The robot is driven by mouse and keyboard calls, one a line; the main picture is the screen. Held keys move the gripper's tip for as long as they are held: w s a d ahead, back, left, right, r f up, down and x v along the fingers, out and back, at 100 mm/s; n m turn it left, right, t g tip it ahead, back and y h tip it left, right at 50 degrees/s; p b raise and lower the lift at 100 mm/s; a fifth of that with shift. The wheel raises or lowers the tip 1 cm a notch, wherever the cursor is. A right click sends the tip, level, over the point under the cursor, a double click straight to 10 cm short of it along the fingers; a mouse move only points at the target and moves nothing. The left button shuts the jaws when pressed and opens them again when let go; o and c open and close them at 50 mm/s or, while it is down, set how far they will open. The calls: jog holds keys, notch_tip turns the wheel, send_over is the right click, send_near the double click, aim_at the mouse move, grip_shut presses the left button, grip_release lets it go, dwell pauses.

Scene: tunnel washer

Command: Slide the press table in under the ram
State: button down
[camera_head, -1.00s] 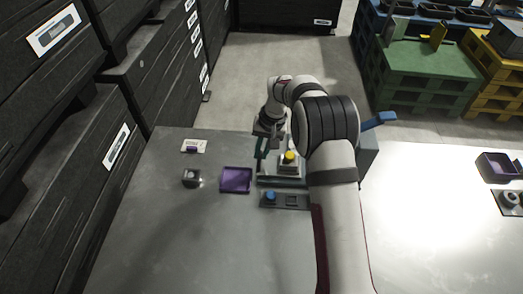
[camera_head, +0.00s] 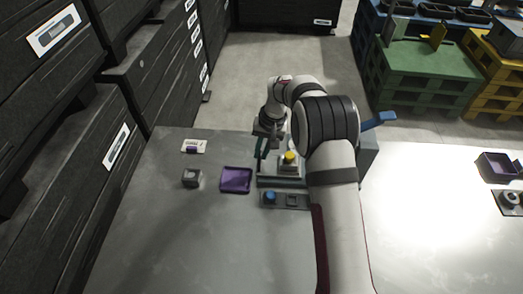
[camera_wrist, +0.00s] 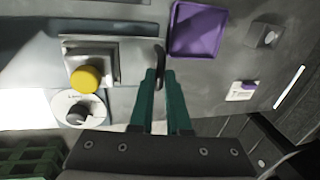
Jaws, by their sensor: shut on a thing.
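The press table (camera_wrist: 113,47) is a grey plate with a raised block and a yellow round piece (camera_wrist: 86,79) on top. The yellow piece also shows in the head view (camera_head: 290,157), left of my arm. My gripper (camera_wrist: 160,75) has green fingers, close together and shut on the dark upright handle (camera_wrist: 159,52) at the table's edge. In the head view my gripper (camera_head: 261,152) is just left of the yellow piece. My arm hides much of the press, and I cannot make out the ram.
A purple tray (camera_head: 236,180) and a small grey block (camera_head: 191,178) lie to the left. A panel with a blue button (camera_head: 270,197) is in front. A blue lever (camera_head: 380,119) sticks out right of my arm. The bench's left front is clear.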

aim_at(288, 155)
dwell(0.3)
jog(key=d, duration=0.7)
jog(key=shift+d, duration=0.3)
jog(key=c, duration=0.9)
grip_release()
jog(key=d+r, duration=0.1)
jog(key=r, duration=0.4)
jog(key=d+r, duration=0.1)
jog(key=r, duration=0.4)
jog(key=d+r, duration=0.1)
jog(key=r, duration=0.4)
jog(key=shift+r, duration=0.3)
